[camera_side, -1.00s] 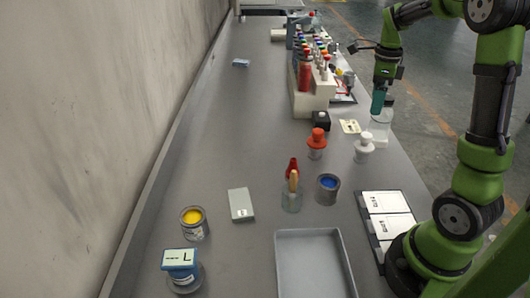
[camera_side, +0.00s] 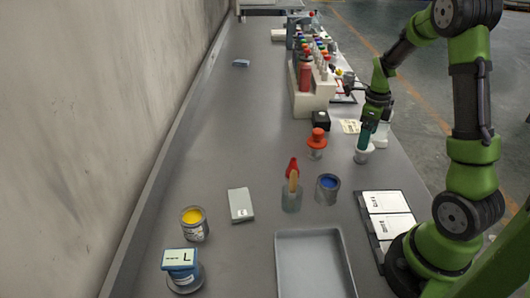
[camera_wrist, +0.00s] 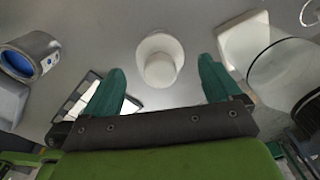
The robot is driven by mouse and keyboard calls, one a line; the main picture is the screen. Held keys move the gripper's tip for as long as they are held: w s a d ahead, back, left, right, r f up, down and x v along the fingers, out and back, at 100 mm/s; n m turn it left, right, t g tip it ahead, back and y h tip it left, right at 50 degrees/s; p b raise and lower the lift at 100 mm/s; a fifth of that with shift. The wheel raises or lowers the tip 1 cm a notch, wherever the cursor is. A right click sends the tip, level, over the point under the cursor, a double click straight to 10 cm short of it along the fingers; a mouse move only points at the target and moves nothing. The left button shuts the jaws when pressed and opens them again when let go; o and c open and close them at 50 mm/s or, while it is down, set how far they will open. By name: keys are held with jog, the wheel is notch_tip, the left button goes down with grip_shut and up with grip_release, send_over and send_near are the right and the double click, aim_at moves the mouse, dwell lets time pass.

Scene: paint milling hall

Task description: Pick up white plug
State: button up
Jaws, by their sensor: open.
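The white plug (camera_side: 362,157) stands on the grey bench, to the right of the orange-red plug (camera_side: 317,140). In the side view my gripper (camera_side: 364,141) is right over it, pointing down, and hides its top. In the wrist view the round white plug (camera_wrist: 158,56) shows in the gap between my two green fingers, near their tips. My gripper (camera_wrist: 163,72) is open, with clear space on both sides of the plug. I cannot tell from these views how far down the fingers reach beside it.
A clear bottle (camera_wrist: 285,72) and a white block (camera_wrist: 240,38) are close beyond the right finger in the wrist view. A blue paint can (camera_side: 328,188) and white cards (camera_side: 385,202) are nearer. A black box (camera_side: 320,120) is behind.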

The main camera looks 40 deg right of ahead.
notch_tip(320, 180, down, 5)
jog(key=shift+w+r, duration=0.1)
jog(key=shift+w, duration=0.05)
jog(key=c, duration=1.2)
